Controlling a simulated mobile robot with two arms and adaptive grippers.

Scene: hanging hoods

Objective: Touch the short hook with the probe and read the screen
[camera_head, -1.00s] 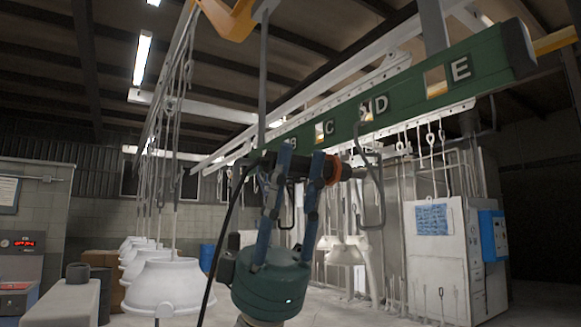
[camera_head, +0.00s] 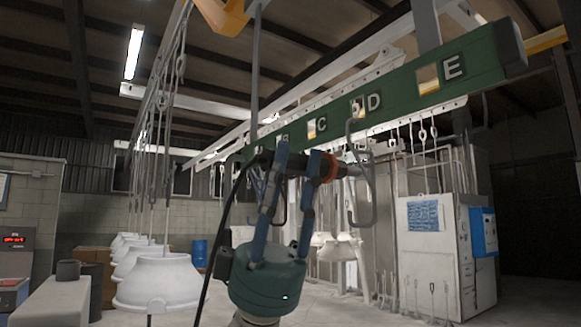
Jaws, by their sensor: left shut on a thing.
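My left gripper (camera_head: 298,163) has a teal body and blue fingers, and is shut on the probe. The probe is a dark cylinder with an orange ring (camera_head: 328,167) and a grey tip pointing right; a black cable runs down from its left end. A bent grey hook (camera_head: 371,203) hangs below the green beam near the letter D. The probe tip overlaps this hook in the picture; I cannot tell whether they touch. Other hooks are partly hidden behind the gripper, and I cannot tell which is the short one. A red-lit screen (camera_head: 13,239) sits at the left edge, too small to read.
The green beam (camera_head: 400,102) with letters C, D and E runs above the gripper. White hoods (camera_head: 158,283) hang in a row at left. A white cabinet (camera_head: 428,245) with a blue box (camera_head: 483,232) stands at right. Open floor shows between.

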